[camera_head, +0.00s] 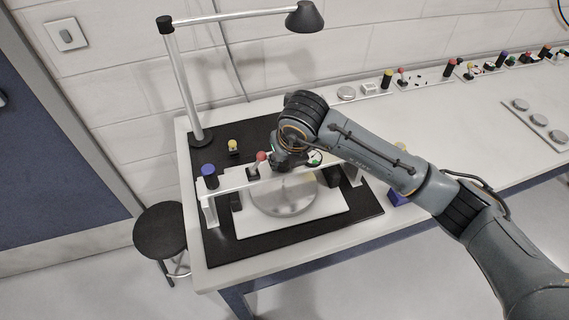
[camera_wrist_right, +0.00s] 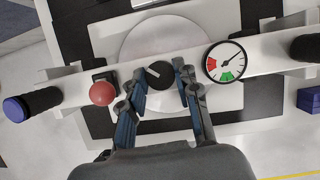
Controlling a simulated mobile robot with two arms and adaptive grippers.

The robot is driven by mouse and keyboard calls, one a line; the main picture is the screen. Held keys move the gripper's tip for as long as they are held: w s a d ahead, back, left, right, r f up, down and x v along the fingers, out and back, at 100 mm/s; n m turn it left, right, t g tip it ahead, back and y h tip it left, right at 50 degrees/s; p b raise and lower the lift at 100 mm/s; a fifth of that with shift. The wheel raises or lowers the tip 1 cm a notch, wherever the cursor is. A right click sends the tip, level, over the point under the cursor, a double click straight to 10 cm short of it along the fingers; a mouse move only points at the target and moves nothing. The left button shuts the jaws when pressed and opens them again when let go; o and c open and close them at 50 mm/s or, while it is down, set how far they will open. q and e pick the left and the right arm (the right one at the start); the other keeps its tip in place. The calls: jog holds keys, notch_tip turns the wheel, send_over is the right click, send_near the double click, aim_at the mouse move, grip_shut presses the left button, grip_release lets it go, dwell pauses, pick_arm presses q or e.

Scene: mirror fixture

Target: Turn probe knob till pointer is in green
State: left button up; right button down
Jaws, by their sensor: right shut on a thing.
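The black probe knob (camera_wrist_right: 160,75) with a white mark sits on the white crossbar (camera_wrist_right: 75,91) in the wrist view. My right gripper (camera_wrist_right: 165,76) has its fingers on either side of the knob and is shut on it. To its right, the round gauge (camera_wrist_right: 226,61) has a red zone at left and a green zone at the bottom. Its black pointer points up and right, in the white part outside the green. In the head view, my right gripper (camera_head: 288,160) is over the crossbar and its arm hides the knob. My left gripper is not in view.
A red ball knob (camera_wrist_right: 102,93) and a blue-capped black post (camera_wrist_right: 32,104) stand left of the knob. A round mirror disc (camera_head: 285,200) lies below the crossbar. A lamp post (camera_head: 184,85) rises at the back left. A blue block (camera_head: 397,199) is at right.

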jog(key=shift+m+h+b, duration=0.3)
jog(key=shift+m+b, duration=0.2)
jog(key=shift+m, duration=0.2)
jog(key=c, duration=1)
grip_release()
